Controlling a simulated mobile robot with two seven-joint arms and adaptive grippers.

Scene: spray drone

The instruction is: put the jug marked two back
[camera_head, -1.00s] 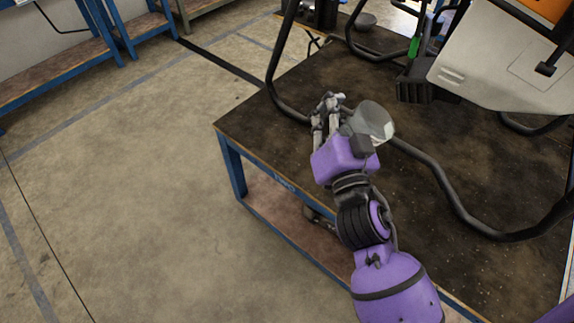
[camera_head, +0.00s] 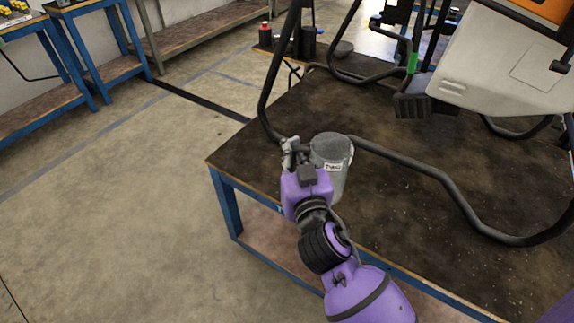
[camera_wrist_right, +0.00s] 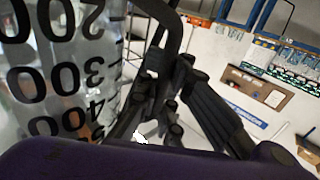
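The jug marked TWO (camera_head: 334,171) is a clear, greyish measuring jug over the front left corner of the dark-topped table (camera_head: 232,150). It looks about upright, with its label facing me. My right gripper (camera_head: 291,150) is at the jug's left side and looks shut on its handle, partly hidden by the wrist. In the right wrist view the jug's wall (camera_wrist_right: 70,70) with large black numbers fills the left, and the dark fingers (camera_wrist_right: 165,100) are right beside it. I cannot tell whether the jug's base touches the table. My left gripper is not in view.
A black tubular frame (camera_head: 440,178) of the large white machine (camera_head: 500,65) lies across the table, close behind the jug. Blue-legged benches (camera_head: 95,50) stand at left. The floor between is clear.

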